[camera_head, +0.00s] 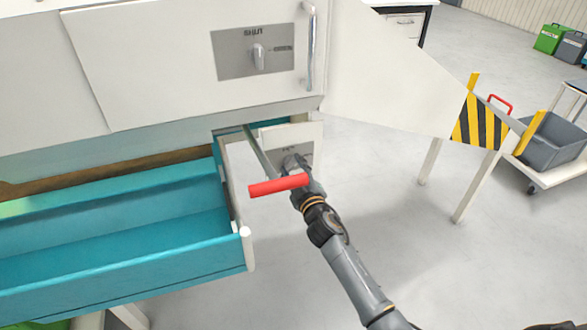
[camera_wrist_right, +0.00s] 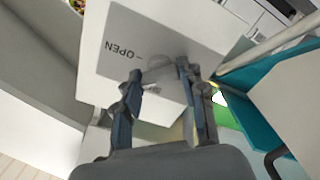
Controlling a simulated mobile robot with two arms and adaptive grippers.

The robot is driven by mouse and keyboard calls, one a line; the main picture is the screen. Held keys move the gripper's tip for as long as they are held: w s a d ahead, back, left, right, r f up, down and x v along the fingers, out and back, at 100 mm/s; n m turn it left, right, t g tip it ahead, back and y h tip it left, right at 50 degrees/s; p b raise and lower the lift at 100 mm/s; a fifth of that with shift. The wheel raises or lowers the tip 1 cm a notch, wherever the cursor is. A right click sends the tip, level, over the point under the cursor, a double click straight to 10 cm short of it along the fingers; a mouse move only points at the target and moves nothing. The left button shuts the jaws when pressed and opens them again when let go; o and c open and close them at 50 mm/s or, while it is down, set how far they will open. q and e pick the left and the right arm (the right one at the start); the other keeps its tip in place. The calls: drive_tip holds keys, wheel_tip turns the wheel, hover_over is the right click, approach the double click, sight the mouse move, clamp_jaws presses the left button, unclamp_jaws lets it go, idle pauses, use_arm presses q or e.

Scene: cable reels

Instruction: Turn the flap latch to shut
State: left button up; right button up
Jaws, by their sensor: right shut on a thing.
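The flap latch (camera_wrist_right: 160,68) is a small grey knob on a grey plate (camera_wrist_right: 118,45) marked OPEN. The plate is on a white panel, which also shows in the head view (camera_head: 311,131) below the cabinet's corner. My right gripper (camera_head: 296,164) reaches up to this plate from below. In the right wrist view its two fingers (camera_wrist_right: 160,85) stand on either side of the knob, shut on it. The fingers and the red-handled lever partly hide the latch, so its exact angle is hard to tell. My left gripper is not in view.
A lever with a red grip (camera_head: 278,185) sticks out just in front of my right gripper. A teal drawer (camera_head: 120,270) stands open at left. Above is a knob plate (camera_head: 253,52) and a door handle (camera_head: 311,45). Floor at right is clear up to a cart (camera_head: 560,177).

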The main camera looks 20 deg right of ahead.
drive_tip(key=shift+n, duration=0.9)
drive_tip(key=n, duration=0.2)
drive_tip(key=shift+n, duration=0.4)
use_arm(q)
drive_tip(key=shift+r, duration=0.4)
use_arm(e)
drive_tip(key=shift+n, duration=2.5)
drive_tip(key=o, duration=1.2)
drive_tip(key=shift+c, duration=0.2)
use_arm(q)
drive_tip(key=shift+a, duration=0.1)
use_arm(e)
drive_tip(key=s, duration=1.2)
drive_tip(key=shift+d, duration=0.2)
